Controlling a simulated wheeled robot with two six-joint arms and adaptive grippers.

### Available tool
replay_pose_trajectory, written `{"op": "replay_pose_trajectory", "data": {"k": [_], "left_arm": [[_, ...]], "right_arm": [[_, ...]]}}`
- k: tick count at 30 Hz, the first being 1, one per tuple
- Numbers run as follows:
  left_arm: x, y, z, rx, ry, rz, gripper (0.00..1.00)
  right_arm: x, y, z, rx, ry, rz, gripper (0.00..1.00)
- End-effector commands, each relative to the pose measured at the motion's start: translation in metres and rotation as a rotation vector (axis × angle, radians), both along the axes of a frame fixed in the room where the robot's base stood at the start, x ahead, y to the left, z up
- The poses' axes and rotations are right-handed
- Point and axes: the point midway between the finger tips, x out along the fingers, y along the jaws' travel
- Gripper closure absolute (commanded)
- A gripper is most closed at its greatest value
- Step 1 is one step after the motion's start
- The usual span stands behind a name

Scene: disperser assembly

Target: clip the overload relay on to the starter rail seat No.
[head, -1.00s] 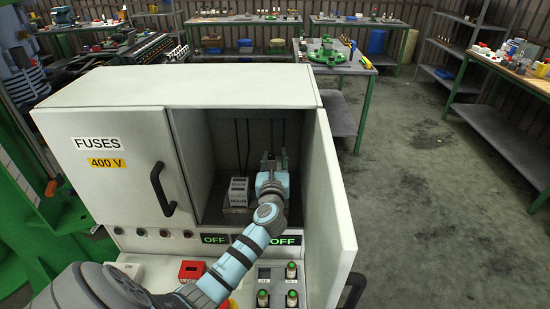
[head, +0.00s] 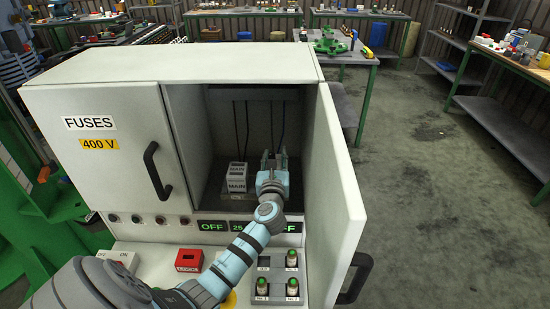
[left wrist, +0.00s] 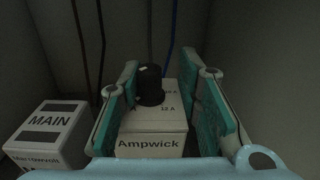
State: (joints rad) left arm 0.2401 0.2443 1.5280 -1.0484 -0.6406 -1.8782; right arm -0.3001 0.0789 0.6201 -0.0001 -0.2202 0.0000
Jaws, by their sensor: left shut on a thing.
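My left gripper (head: 272,163) reaches into the open right compartment of the white cabinet. In the left wrist view its two teal-padded fingers (left wrist: 165,105) are closed on a white block marked "Ampwick" (left wrist: 150,146) with a black knob on top, which appears to be the overload relay. To its left, a white block marked "MAIN" (left wrist: 48,132) stands apart; it also shows in the head view (head: 237,178). The gripper hides the relay in the head view. I cannot tell the rail seat or whether the relay touches it. My right gripper is not in view.
The cabinet's open door (head: 337,165) stands close on the right of my arm. The shut "FUSES 400 V" door (head: 105,150) is on the left. Wires hang behind the relay.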

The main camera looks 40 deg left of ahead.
Motion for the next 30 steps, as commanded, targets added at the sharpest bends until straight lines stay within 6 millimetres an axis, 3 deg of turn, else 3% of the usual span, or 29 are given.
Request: {"op": "replay_pose_trajectory", "data": {"k": [30], "left_arm": [[-0.0003, -0.0003, 0.0008, 0.001, -0.001, 0.000, 1.00]], "right_arm": [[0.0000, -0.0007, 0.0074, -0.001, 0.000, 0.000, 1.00]]}}
